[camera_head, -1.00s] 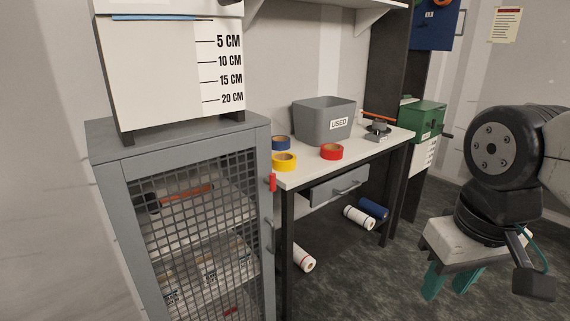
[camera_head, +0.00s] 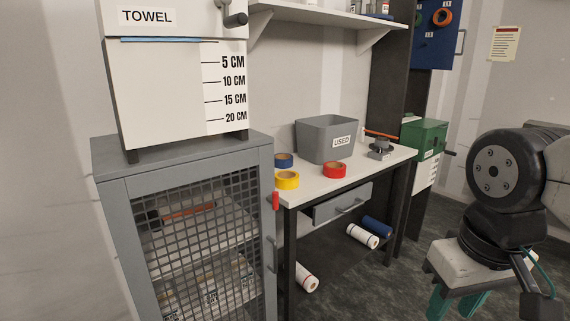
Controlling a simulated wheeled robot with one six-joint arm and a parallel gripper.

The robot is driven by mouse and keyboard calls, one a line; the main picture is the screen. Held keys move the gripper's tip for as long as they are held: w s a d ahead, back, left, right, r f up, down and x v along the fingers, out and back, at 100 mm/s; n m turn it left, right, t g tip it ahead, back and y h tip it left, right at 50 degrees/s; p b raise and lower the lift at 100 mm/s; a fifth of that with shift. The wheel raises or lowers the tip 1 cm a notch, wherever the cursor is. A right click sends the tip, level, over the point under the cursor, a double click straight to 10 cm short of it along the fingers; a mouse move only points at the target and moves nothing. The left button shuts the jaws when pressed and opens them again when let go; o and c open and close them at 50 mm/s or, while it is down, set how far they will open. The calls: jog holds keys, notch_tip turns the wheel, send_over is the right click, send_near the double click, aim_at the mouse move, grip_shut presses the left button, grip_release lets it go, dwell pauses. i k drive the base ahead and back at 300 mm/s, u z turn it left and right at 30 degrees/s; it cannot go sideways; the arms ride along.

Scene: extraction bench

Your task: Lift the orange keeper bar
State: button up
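A thin orange bar (camera_head: 381,134), which looks like the keeper bar, lies level across the top of a small dark round-topped device on a grey base (camera_head: 380,151). It is at the far right end of the white bench (camera_head: 312,183). My gripper (camera_head: 455,302) hangs in the lower right with its teal fingers pointing down. The fingers are apart with nothing seen between them, though their tips are cut off by the bottom edge. It is in front of and well apart from the bar.
A grey USED bin (camera_head: 326,138) and blue, yellow (camera_head: 287,180) and red (camera_head: 334,170) tape rolls stand on the bench. A green box (camera_head: 424,137) is beyond its right end. A grey mesh cabinet (camera_head: 184,155) stands at left. A shelf (camera_head: 325,20) hangs above.

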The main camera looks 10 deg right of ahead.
aim_at(394, 137)
jog(key=z, duration=0.4)
jog(key=i, duration=0.35)
jog(key=z, duration=0.7)
jog(key=i, duration=1.1)
jog(key=u, duration=0.65)
jog(key=k, duration=1.1)
jog(key=z, duration=0.95)
jog(key=i, duration=0.7)
jog(key=z, duration=0.35)
